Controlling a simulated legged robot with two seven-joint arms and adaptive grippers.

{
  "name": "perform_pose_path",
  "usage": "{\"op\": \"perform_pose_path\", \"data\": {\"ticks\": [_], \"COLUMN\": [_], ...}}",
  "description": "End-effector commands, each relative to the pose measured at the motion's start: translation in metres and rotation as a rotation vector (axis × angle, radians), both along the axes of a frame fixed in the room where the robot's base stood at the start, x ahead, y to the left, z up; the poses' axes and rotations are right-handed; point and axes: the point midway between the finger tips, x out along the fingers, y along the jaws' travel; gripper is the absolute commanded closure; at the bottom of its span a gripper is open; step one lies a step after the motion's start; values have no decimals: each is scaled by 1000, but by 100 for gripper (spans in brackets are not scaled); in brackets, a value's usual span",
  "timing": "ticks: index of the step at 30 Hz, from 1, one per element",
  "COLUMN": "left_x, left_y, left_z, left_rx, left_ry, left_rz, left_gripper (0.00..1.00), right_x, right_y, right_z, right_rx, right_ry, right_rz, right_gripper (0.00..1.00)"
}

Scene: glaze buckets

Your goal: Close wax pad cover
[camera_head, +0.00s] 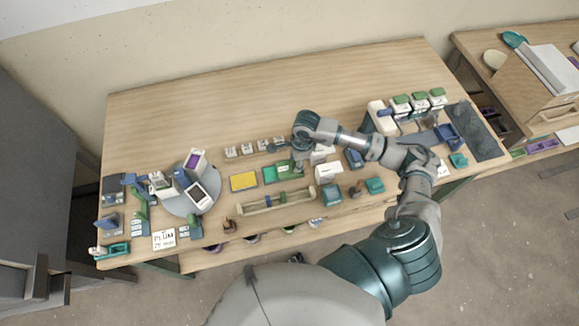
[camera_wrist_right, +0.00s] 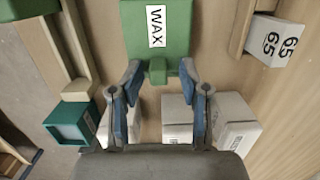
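The green wax pad cover (camera_wrist_right: 155,55) with a white WAX label fills the top middle of the right wrist view. Its small green tab (camera_wrist_right: 157,71) points toward my right gripper (camera_wrist_right: 158,72). The fingers stand apart on either side of the tab, with gaps showing; I see no contact. In the head view the green pad (camera_head: 270,174) lies on the table beside the yellow pad, and my right gripper (camera_head: 298,168) is over its right end, partly hiding it. How far the cover is tilted is hard to tell. My left gripper is not in view.
A yellow pad (camera_head: 243,181) lies to the left. A long wooden rack (camera_head: 275,202) runs in front. White boxes (camera_head: 328,172) stand close on the right. Several small labelled blocks (camera_head: 247,149) line up behind. A round grey turntable (camera_head: 180,205) is at left. The back of the table is clear.

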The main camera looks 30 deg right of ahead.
Motion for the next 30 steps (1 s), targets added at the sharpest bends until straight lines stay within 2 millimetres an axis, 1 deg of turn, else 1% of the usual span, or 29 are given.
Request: {"op": "perform_pose_path", "data": {"ticks": [1,2,3,5,6,7,8,9,19,30], "left_x": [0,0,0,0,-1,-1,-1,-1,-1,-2], "left_y": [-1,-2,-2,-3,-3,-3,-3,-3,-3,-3], "left_z": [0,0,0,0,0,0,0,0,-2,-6], "left_rx": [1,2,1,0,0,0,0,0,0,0], "left_ry": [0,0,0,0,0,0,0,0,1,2], "left_rz": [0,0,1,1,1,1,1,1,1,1], "left_gripper": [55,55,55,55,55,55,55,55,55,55], "right_x": [-5,-6,-6,-6,-6,-6,-7,-6,-4,2], "right_y": [-1,-2,-2,-3,-4,-5,-5,-5,1,27], "right_z": [-7,-7,-8,-8,-8,-9,-9,-9,-10,-11], "right_rx": [-2,0,0,0,1,1,2,2,-2,-1], "right_ry": [19,20,21,22,22,22,23,22,20,20], "right_rz": [1,1,1,1,2,2,2,2,0,1], "right_gripper": [65,65,58,73,83,90,96,100,100,100]}}
